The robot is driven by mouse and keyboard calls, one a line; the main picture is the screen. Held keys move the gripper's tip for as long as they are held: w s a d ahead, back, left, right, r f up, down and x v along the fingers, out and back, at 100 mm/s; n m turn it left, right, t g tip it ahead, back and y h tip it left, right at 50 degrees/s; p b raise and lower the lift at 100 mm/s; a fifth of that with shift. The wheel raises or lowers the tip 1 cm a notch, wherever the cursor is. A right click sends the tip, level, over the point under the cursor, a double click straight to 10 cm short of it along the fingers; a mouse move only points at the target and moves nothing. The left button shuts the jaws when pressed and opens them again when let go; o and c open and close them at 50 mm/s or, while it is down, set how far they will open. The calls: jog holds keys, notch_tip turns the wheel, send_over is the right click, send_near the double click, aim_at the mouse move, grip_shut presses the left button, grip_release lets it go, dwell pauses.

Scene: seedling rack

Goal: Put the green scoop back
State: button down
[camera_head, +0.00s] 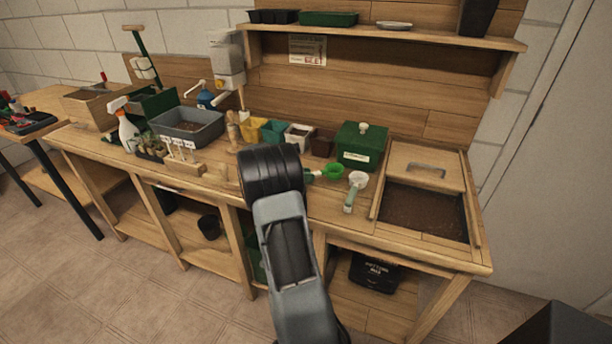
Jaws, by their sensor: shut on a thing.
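The green scoop (333,172) shows just right of my arm's end, its bowl above the bench top. Its handle runs left and is mostly hidden behind my wrist. My gripper (272,172) is over the front of the bench. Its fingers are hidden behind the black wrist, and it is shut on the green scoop. I cannot tell how far the scoop is above the wood. A white scoop (355,184) with a pale green handle lies to its right, apart from it.
A green lidded box (361,146) stands behind the scoops. The soil bin (425,212) with a wooden lid (418,168) is at right. Small pots (298,135), a label rack (184,166) and a grey tub (187,125) stand left. A shelf (400,36) hangs above.

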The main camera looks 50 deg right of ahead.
jog(key=shift+f+b, duration=0.3)
jog(key=shift+f, duration=0.3)
jog(key=c, duration=0.9)
grip_release()
jog(key=v, duration=1.4)
jog(key=shift+f, duration=0.1)
jog(key=s+a+r+m+t+y+p, duration=0.2)
jog(key=s+a+m+t+y, duration=0.1)
jog(key=a, duration=0.6)
jog(key=s+a+r+m+t+y+p, duration=0.3)
jog(key=s+a, duration=0.4)
jog(key=a, duration=0.3)
jog(key=s+a+r+m+t+y+p, duration=0.2)
jog(key=s+a+m+y, duration=0.3)
jog(key=a, duration=0.4)
jog(key=shift+s+a+r+m+t+y, duration=0.1)
jog(key=shift+r+m+t+y, duration=0.1)
jog(key=shift+r+t, duration=0.1)
jog(key=shift+s+a+r+m+t+y, duration=0.1)
jog(key=shift+s+a+r+m+t, duration=0.1)
jog(key=shift+r+t, duration=0.1)
jog(key=shift+s+a+m+y+p, duration=0.3)
jog(key=shift+a+m, duration=0.1)
jog(key=shift+a, duration=0.1)
jog(key=shift+c, duration=0.3)
